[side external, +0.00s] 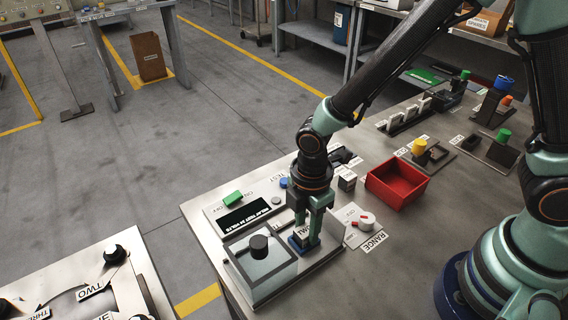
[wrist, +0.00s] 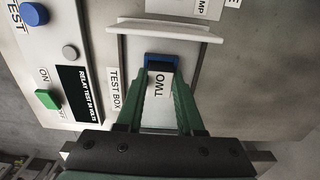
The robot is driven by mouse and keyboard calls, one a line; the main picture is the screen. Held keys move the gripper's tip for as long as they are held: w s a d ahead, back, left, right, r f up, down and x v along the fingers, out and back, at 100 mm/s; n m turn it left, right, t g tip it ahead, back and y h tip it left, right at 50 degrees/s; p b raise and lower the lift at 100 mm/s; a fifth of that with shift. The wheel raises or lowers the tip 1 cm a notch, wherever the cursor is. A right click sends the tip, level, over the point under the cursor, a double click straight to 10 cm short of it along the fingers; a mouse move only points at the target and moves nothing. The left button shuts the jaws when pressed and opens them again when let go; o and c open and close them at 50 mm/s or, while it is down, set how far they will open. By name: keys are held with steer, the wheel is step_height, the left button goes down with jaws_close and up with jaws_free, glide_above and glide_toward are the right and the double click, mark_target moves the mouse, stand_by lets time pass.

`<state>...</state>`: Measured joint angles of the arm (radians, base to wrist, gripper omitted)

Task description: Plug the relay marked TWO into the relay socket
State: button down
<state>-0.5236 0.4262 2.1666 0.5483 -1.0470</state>
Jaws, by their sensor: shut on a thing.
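My gripper (side external: 306,232) points down at the test box and is shut on the relay marked TWO. In the wrist view the relay (wrist: 160,88) shows a pale face with the word TWO between the green fingers (wrist: 163,74). A dark blue part (wrist: 160,60) shows at the fingertips, at the far end of the relay. In the side view a blue base (side external: 299,245) sits under the fingers, beside the clear cover. I take this blue part for the relay socket. The fingers and label hide the join, so I cannot tell whether the relay is seated in it.
A clear cover with a black knob (side external: 258,245) stands left of my gripper. The test panel has a dark display (side external: 243,214), a green switch (side external: 233,198) and a blue button (side external: 284,183). A RANGE dial (side external: 366,220) and a red bin (side external: 397,184) lie to the right.

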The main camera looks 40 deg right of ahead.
mark_target(306, 228)
steer(key=shift+f, duration=0.15)
steer(key=c, duration=0.5)
jaws_free()
steer(key=shift+c, duration=0.2)
step_height(306, 228, up, 12)
steer(key=d+r+m+t, duration=0.2)
steer(key=d+r+m, duration=0.3)
steer(key=d+m, duration=0.3)
steer(key=s+d+r+m+t, duration=0.1)
steer(key=d+r+m+t, duration=0.2)
steer(key=d+m, duration=0.6)
steer(key=shift+s+d+r+m+t, duration=0.25)
steer(key=shift+r+m, duration=0.25)
steer(key=shift+r, duration=0.7)
steer(key=shift+a, duration=0.1)
